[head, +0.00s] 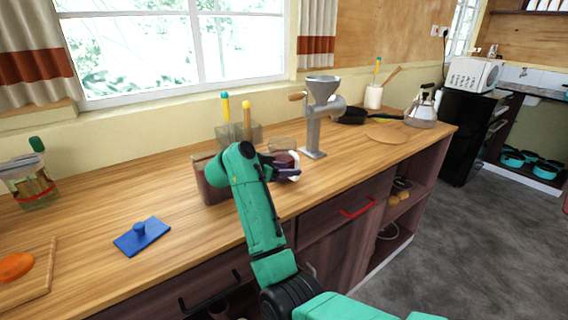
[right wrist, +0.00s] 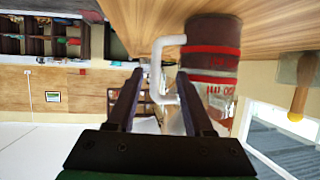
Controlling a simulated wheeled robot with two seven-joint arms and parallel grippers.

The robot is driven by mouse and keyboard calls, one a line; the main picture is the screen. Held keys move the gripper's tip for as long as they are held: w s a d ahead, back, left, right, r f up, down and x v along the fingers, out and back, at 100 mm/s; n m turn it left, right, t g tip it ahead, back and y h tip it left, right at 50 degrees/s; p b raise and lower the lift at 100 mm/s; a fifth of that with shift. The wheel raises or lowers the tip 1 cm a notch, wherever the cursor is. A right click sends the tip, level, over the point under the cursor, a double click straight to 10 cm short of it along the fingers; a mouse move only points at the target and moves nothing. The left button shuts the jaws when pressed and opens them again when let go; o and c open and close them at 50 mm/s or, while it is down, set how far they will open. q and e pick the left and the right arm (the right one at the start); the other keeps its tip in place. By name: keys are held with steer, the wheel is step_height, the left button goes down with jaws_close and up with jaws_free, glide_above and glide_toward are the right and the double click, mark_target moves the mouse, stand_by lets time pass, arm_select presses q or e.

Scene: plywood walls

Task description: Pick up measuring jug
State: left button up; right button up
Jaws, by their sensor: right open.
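The measuring jug (head: 283,154) stands on the wooden counter beside the metal grinder, partly hidden by my right arm. It is clear with red markings and has a white handle (head: 295,166). In the right wrist view, which is turned over, the jug (right wrist: 218,88) shows red bands, a dark reddish-brown part and the white handle (right wrist: 160,68). My right gripper (head: 287,172) is at the handle side of the jug. Its two fingers (right wrist: 158,88) are open, and the handle shows in the gap between their tips. I cannot tell whether they touch it. My left gripper is out of view.
A dark red box (head: 210,185) stands just left of my arm. The grinder (head: 318,115) is close behind the jug on the right. A holder with yellow-handled tools (head: 252,133) stands behind.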

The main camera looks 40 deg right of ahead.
steer(key=x, duration=0.4)
steer(key=shift+s+d, duration=0.2)
steer(key=shift+s, duration=0.15)
steer(key=shift+w, duration=0.15)
steer(key=shift+a, duration=0.1)
jaws_close()
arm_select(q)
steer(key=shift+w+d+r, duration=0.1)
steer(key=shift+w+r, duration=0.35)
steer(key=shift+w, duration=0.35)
arm_select(e)
steer(key=shift+r, duration=0.1)
